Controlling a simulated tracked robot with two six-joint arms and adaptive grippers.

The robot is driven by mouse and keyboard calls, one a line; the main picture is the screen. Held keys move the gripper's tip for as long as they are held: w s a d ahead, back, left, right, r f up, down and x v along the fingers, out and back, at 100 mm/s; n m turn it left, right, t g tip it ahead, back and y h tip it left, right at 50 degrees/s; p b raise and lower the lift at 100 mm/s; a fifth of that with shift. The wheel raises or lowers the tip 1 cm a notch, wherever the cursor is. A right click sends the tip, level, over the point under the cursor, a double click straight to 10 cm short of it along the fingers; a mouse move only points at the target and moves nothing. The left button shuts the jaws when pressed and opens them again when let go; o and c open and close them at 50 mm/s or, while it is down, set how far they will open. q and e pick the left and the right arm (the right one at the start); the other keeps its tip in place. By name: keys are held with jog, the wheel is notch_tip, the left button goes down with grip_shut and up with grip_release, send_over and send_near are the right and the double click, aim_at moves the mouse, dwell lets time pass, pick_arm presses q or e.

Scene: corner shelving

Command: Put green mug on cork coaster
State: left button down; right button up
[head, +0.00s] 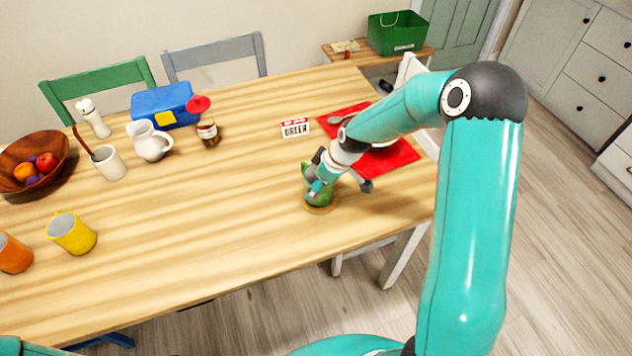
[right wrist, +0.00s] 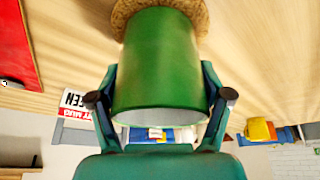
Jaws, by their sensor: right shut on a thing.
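The green mug (head: 325,198) is upright over the cork coaster (head: 319,210) near the front right of the table. My right gripper (head: 319,180) is shut on it from above and hides much of it. In the right wrist view the mug (right wrist: 158,65) is between the two fingers of the gripper (right wrist: 161,98), with the coaster (right wrist: 204,14) at its base. The mug's base appears to meet the coaster; I cannot tell whether its full weight rests there. My left gripper is out of view.
A red placemat (head: 395,158) lies behind and right of the mug, partly under my right arm. A small sign (head: 295,128) stands behind it. Yellow (head: 72,234) and orange (head: 13,254) mugs stand far left. The table's middle is clear.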

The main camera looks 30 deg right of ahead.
jog(key=shift+f, duration=0.1)
jog(key=o, duration=1.3)
jog(key=b+v, duration=0.1)
jog(key=v, duration=1.1)
jog(key=shift+s, duration=0.1)
